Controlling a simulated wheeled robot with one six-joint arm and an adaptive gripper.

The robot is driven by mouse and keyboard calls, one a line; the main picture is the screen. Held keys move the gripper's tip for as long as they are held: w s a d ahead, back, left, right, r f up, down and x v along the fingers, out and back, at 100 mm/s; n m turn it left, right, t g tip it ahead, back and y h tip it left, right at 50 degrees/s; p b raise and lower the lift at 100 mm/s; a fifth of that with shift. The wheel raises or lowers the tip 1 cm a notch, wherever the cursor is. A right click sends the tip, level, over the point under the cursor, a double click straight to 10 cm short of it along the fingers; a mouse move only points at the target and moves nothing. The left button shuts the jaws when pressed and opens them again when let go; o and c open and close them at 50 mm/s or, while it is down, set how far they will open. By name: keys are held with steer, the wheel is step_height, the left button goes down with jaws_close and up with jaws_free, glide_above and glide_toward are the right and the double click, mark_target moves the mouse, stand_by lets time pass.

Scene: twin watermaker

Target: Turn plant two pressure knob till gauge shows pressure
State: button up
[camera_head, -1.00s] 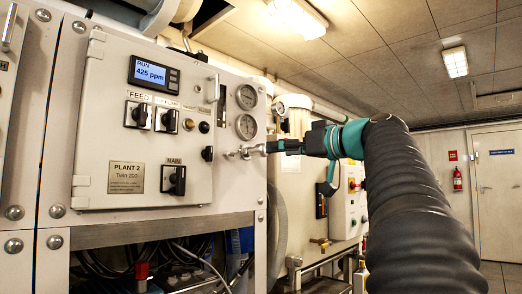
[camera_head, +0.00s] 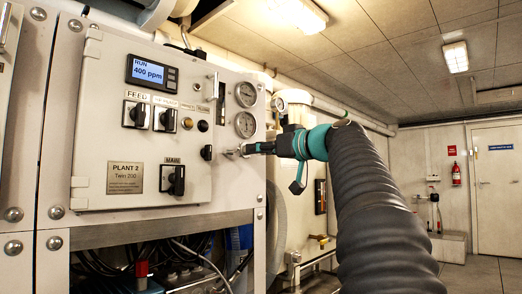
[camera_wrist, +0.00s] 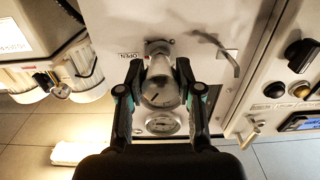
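The plant two panel carries two round gauges, an upper one (camera_head: 246,94) and a lower one (camera_head: 245,125). Their needles are too small to read in the head view. A silver pressure knob (camera_head: 234,152) sticks out just below the lower gauge. My gripper (camera_head: 253,149) reaches it from the right. In the wrist view the knob (camera_wrist: 158,58) lies between the two fingertips of my gripper (camera_wrist: 159,66). The fingers stand apart, one on each side of it. I cannot tell whether they touch it. A gauge (camera_wrist: 163,123) shows between the fingers, partly hidden.
The panel display (camera_head: 152,72) reads RUN, 400 ppm. A metal lever (camera_wrist: 222,50) is close beside the fingers in the wrist view. The selector switches (camera_head: 137,114) and the MAIN switch (camera_head: 173,179) are left of the knob. Open floor lies at right.

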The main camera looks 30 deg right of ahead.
jaws_close()
steer(key=m+p, duration=0.1)
steer(key=m, duration=0.3)
steer(key=shift+r, duration=0.1)
steer(key=shift+m+p, duration=0.45)
steer(key=shift+m, duration=1.15)
steer(key=o, duration=0.8)
jaws_free()
